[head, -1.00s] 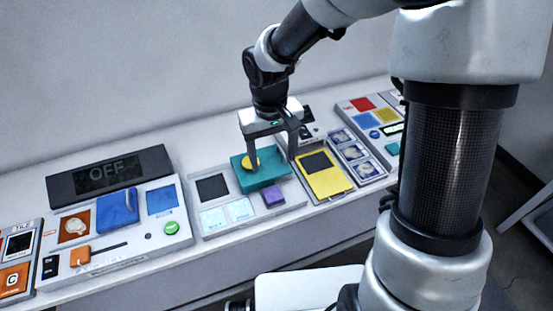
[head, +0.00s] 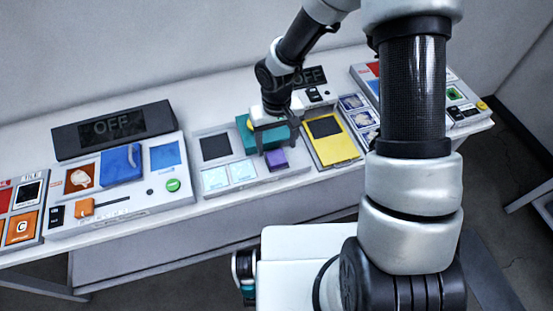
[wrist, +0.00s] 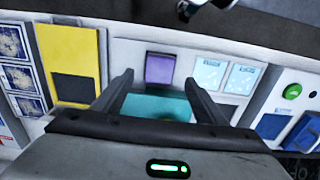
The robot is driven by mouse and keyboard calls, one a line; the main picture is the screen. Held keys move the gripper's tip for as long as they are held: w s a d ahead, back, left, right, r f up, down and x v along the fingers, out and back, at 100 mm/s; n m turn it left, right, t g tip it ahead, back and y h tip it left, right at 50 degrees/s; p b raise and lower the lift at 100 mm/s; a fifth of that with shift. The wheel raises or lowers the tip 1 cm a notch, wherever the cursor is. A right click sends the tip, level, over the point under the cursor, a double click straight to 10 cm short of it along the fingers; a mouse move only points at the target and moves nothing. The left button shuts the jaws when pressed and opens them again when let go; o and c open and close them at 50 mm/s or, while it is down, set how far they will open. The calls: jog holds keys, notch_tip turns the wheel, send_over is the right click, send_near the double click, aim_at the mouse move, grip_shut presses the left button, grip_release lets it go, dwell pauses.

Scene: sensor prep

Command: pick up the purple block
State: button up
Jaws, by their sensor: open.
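The purple block (head: 276,158) sits on a light grey panel (head: 213,192), at the front right of the teal block (head: 243,135). My gripper (head: 275,147) is open and empty, over the front of the teal block and close to the purple block. In the wrist view the purple block (wrist: 159,68) shows just beyond the gap between my two fingertips (wrist: 158,82), not enclosed by them. The teal block (wrist: 155,106) lies below the gap. My gripper hides part of the teal block in the head view. The exact height above the panel is unclear.
A yellow panel (head: 335,150) stands right of the purple block. Light blue tiles (head: 243,172) and a dark square (head: 215,147) lie left of it. A panel with a green button (head: 173,185) and a dark OFF display (head: 113,127) are farther left.

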aim_at(277, 157)
jog(key=shift+w+f, duration=0.15)
jog(key=shift+f, duration=2.85)
jog(key=c, duration=1.1)
jog(key=shift+r, duration=5.1)
jog(key=shift+c, duration=0.2)
